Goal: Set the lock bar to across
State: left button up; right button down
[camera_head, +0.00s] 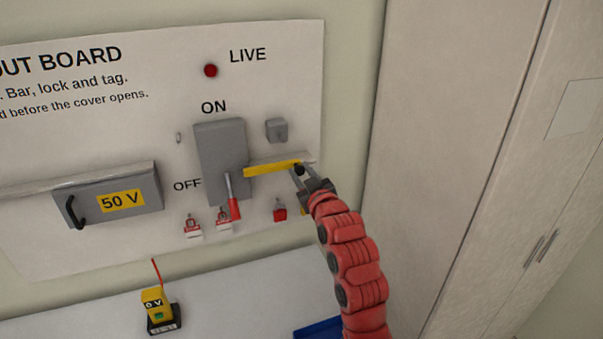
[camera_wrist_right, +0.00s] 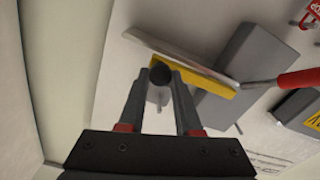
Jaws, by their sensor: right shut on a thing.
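The yellow lock bar (camera_head: 270,170) lies roughly level on the board, at the right of the grey switch box (camera_head: 220,150). Its left end is by the box's lower right edge. My right gripper (camera_head: 300,171) is shut on the bar's black knob at its right end. In the right wrist view the knob (camera_wrist_right: 161,73) sits between my right gripper's fingertips (camera_wrist_right: 161,78), and the yellow bar (camera_wrist_right: 207,78) runs from it towards the box. The switch lever's red handle (camera_head: 234,209) points down near OFF. My left gripper is not in view.
A small grey block (camera_head: 277,130) is above the bar. Red padlocks (camera_head: 279,213) and tags hang below. A covered 50 V box (camera_head: 110,195) is at the left. A yellow meter (camera_head: 153,303) and blue tray (camera_head: 318,328) are below. A tall cabinet (camera_head: 455,130) stands at the right.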

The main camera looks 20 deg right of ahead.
aim_at(272, 169)
dwell(0.7)
jog(key=a+b, duration=0.1)
jog(key=a, duration=0.1)
jog(key=a+b, duration=0.3)
jog(key=a, duration=0.1)
jog(key=shift+s+f+b, duration=0.1)
jog(key=shift+f+b, duration=0.15)
jog(key=shift+b, duration=0.05)
jog(key=shift+a+r, duration=0.1)
jog(key=shift+a, duration=0.15)
jog(key=shift+d, duration=0.15)
jog(key=c, duration=0.9)
grip_release()
jog(key=o, duration=0.3)
jog(key=shift+a+r, duration=0.1)
jog(key=shift+a, duration=0.15)
jog(key=shift+d, duration=0.1)
